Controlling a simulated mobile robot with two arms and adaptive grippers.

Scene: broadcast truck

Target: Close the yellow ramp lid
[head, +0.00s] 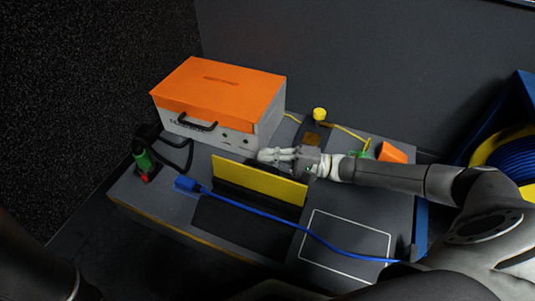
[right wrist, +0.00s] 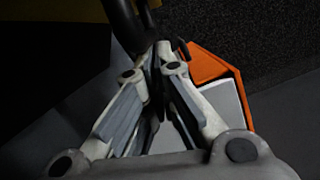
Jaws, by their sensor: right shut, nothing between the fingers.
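The yellow ramp lid (head: 259,180) stands raised, close to upright, on the grey worktop in the head view. Below it lies a dark ramp base (head: 240,226) with a blue cable (head: 262,213) running across it. My right gripper (head: 268,155) is shut and empty, just behind the lid near the upper right part of its top edge. I cannot tell whether it touches the lid. In the right wrist view the right gripper's fingers (right wrist: 157,60) come together, and a dim yellow strip (right wrist: 70,10) shows at the top left. My left gripper is not in view.
An orange-topped case (head: 222,88) stands behind the lid, close to the right gripper. A green and red connector (head: 144,163) with black cable is at the left. A yellow knob (head: 319,114) and orange block (head: 392,152) lie behind my right arm.

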